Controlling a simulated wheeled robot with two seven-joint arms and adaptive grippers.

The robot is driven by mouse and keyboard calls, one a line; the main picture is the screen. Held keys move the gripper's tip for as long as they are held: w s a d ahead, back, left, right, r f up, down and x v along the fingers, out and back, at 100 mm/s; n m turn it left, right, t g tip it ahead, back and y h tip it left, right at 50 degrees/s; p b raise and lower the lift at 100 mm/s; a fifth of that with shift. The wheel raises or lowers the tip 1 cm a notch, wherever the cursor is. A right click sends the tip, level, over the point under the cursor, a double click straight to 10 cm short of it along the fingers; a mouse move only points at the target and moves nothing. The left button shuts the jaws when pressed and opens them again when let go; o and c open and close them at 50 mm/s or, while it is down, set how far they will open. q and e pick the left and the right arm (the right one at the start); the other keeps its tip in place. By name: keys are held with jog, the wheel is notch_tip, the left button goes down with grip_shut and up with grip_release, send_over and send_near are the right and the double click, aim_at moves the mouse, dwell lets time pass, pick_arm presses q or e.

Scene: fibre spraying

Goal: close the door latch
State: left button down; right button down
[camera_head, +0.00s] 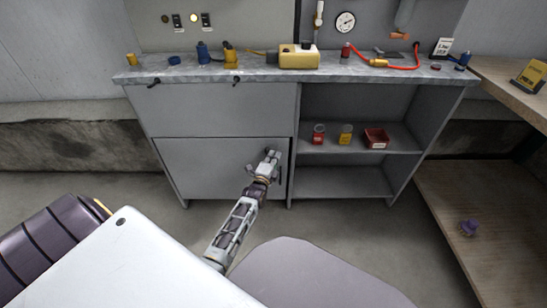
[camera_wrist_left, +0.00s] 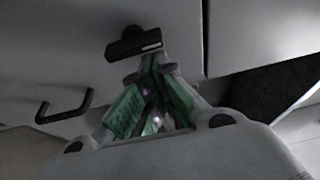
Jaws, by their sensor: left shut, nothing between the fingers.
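My left gripper (camera_head: 267,157) is in front of the lower door (camera_head: 210,168) of the grey cabinet, near that door's right edge. Its green-padded fingers (camera_wrist_left: 156,90) are shut with nothing between them. In the left wrist view a black latch (camera_wrist_left: 133,43) sits on the grey panel just beyond the fingertips; I cannot tell whether they touch it. A black bar handle (camera_wrist_left: 65,107) shows left of the fingers there. In the head view the gripper mostly hides the latch area. The lower door looks flush with the cabinet front. My right gripper is not in view.
Above the doors is a worktop (camera_head: 180,73) with a yellow box (camera_head: 298,57) and several small tools. Open shelves to the right hold a red bin (camera_head: 376,138) and two cans. A wooden bench (camera_head: 455,215) stands at the far right. Floor before the cabinet is clear.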

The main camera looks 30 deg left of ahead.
pick_arm(q)
jog(key=shift+r+n, duration=0.1)
jog(key=shift+n, duration=0.3)
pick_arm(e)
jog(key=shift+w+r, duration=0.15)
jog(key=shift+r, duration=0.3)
pick_arm(q)
jog(key=shift+a+n, duration=0.1)
jog(key=shift+n, duration=0.2)
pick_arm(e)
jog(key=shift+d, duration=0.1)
